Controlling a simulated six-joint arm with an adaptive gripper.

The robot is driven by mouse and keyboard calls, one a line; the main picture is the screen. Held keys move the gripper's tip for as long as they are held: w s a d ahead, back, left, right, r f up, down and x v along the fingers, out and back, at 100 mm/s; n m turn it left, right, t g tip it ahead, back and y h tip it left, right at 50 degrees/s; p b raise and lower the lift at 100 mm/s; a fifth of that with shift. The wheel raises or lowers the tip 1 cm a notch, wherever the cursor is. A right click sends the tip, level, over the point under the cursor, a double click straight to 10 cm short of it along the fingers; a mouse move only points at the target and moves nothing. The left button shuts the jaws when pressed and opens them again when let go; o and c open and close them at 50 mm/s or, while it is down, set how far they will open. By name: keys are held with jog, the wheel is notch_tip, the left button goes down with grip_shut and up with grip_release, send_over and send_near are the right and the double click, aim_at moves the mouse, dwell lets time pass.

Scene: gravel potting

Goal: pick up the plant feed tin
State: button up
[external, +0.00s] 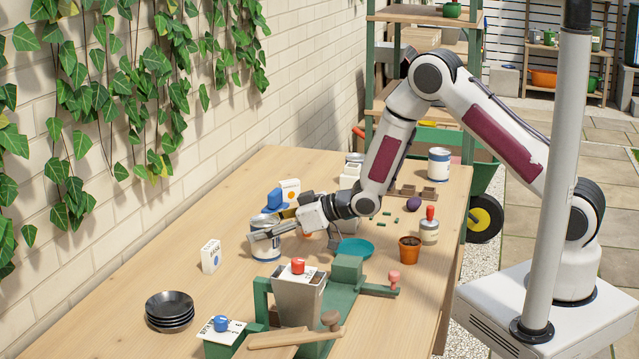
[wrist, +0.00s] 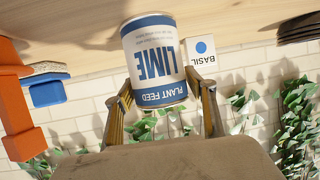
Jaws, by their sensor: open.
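The plant feed tin (external: 265,250) is white with blue bands and stands upright on the wooden bench, left of the bench's middle. In the wrist view the tin (wrist: 150,65) appears upside down, with its "LIME" and "PLANT FEED" label facing the camera. My gripper (external: 272,231) reaches the tin from the right, low over the bench. In the wrist view my gripper (wrist: 160,88) is open, with one finger on each side of the tin's label end. Whether either finger touches the tin I cannot tell.
A white basil box (external: 210,256) stands close left of the tin; it also shows in the wrist view (wrist: 202,50). A blue brush (external: 273,200) lies behind.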

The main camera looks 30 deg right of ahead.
jog(key=shift+f+x, duration=0.25)
jog(key=shift+x, duration=1.95)
jog(key=c, duration=1.3)
jog(key=shift+c, duration=1)
jog(key=shift+c, duration=0.3)
